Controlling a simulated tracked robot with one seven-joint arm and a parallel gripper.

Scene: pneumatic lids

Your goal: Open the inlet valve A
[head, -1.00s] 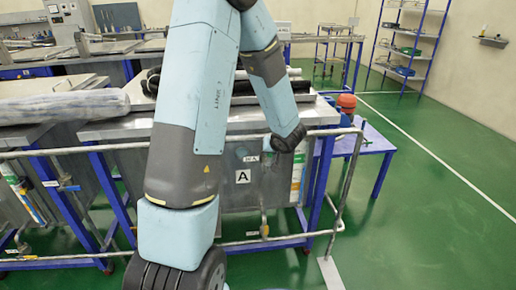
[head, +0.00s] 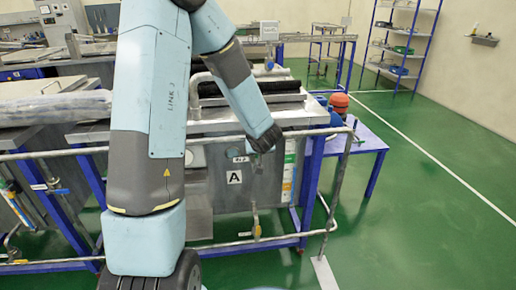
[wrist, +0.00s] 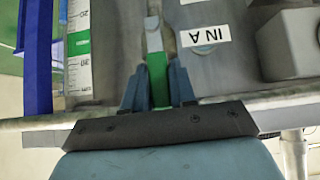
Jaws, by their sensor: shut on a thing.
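The inlet valve's green handle (wrist: 158,80) stands upright in the wrist view, just left of the white "IN A" label (wrist: 205,35). My gripper (wrist: 159,86) is shut on this handle, with one dark blue finger on each side. In the head view the same label (head: 241,159) shows small above the large "A" sign (head: 234,177) on the grey tank front. There my arm's end reaches over the front rail, and the fingers and the handle are hidden behind it.
A metal pipe rail (head: 110,148) runs across the tank front. A level scale with a green band (wrist: 78,45) is left of the handle, and a grey block (wrist: 288,43) is to its right. Another tap (head: 256,228) hangs lower down. Green floor is free at the right.

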